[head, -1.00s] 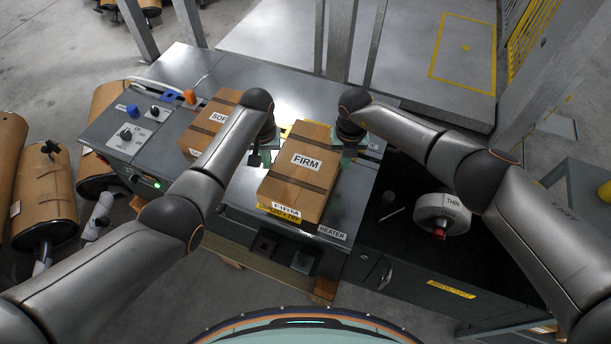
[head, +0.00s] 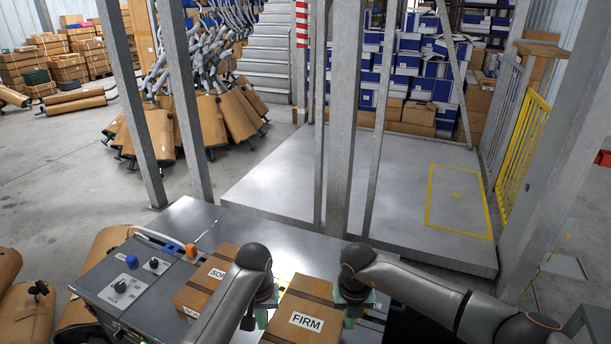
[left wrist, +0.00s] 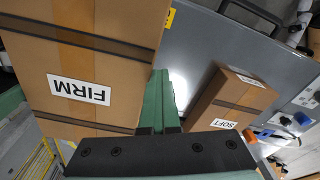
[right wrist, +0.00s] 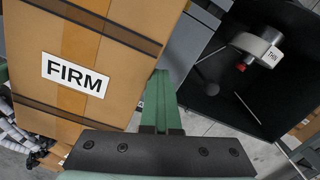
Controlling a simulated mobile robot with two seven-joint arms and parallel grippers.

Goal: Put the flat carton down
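A brown flat carton labelled FIRM (head: 312,295) is at the bottom middle of the head view, partly cut off. It fills much of the left wrist view (left wrist: 85,65) and the right wrist view (right wrist: 115,60). My left gripper (head: 262,308) is against its left side and my right gripper (head: 350,303) against its right side. Each gripper's green fingers are together, in the left wrist view (left wrist: 165,98) and the right wrist view (right wrist: 160,100). The carton is between the two grippers. Its underside is hidden, so I cannot tell whether it touches the grey bench (head: 190,222).
A smaller SOFT carton (head: 205,285) lies on the bench left of my left gripper. A blue knob (head: 131,262) and an orange part (head: 191,250) are further left. A white THIN roll (right wrist: 262,50) lies in a dark recess at right. Steel posts (head: 340,120) stand behind the bench.

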